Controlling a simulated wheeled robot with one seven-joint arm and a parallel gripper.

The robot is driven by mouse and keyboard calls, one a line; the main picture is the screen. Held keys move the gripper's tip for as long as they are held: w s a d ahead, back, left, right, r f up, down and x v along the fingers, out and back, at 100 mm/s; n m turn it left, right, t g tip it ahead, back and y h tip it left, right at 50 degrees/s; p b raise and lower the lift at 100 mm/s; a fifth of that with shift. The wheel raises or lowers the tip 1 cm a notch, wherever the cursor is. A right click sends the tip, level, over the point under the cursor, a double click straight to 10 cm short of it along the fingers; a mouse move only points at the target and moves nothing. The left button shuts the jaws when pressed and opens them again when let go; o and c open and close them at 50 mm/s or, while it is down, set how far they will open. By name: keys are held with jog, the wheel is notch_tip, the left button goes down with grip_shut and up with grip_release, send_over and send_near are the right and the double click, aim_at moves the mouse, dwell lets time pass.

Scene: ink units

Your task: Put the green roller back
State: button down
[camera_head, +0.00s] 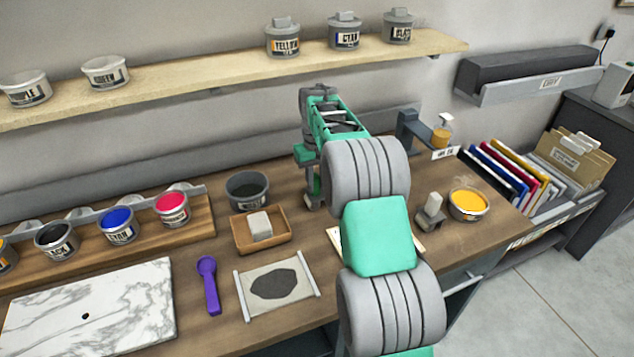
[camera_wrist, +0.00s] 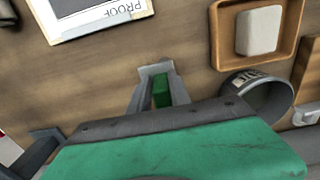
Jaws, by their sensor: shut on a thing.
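My gripper (camera_head: 312,200) points down over the back of the workbench, right of the dark grey bowl. In the wrist view its fingers (camera_wrist: 160,88) are closed on a small green piece, which I take as the green roller (camera_wrist: 161,92). Only a little of the roller shows between the fingers; the rest is hidden.
The grey bowl (camera_head: 247,188) and a wooden tray (camera_head: 240,246) with a pale block stand left of my gripper. A yellow ink tin (camera_head: 468,203) stands at the right. A PROOF sheet (camera_wrist: 92,18) lies near the gripper. Ink tins line the shelf (camera_head: 200,82) above.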

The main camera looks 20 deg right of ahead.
jog(key=c, duration=1.6)
grip_release()
jog(key=shift+s+a+f, duration=0.1)
jog(key=shift+s+f, duration=0.1)
jog(key=shift+f, duration=0.4)
jog(key=shift+o, duration=0.6)
jog(key=shift+w, duration=0.2)
jog(key=shift+o, duration=1.4)
jog(key=shift+r, duration=0.1)
notch_tip(320, 180, up, 14)
jog(key=p, duration=0.3)
jog(key=s+a+r+t, duration=0.1)
jog(key=s+a+r, duration=0.2)
jog(key=s+r, duration=0.15)
jog(key=s+a+f+t, duration=0.1)
jog(key=s+a+f, duration=0.1)
jog(key=s, duration=0.5)
jog(key=s+a+f+t, duration=0.1)
jog(key=s+a, duration=0.3)
jog(key=s, duration=0.4)
jog(key=s+a+f+t, duration=0.1)
jog(key=s+a+f, duration=0.2)
jog(key=s, duration=0.4)
jog(key=shift+s+a+f+t, duration=0.25)
jog(key=shift+a+f+t, duration=0.05)
jog(key=shift+f, duration=0.2)
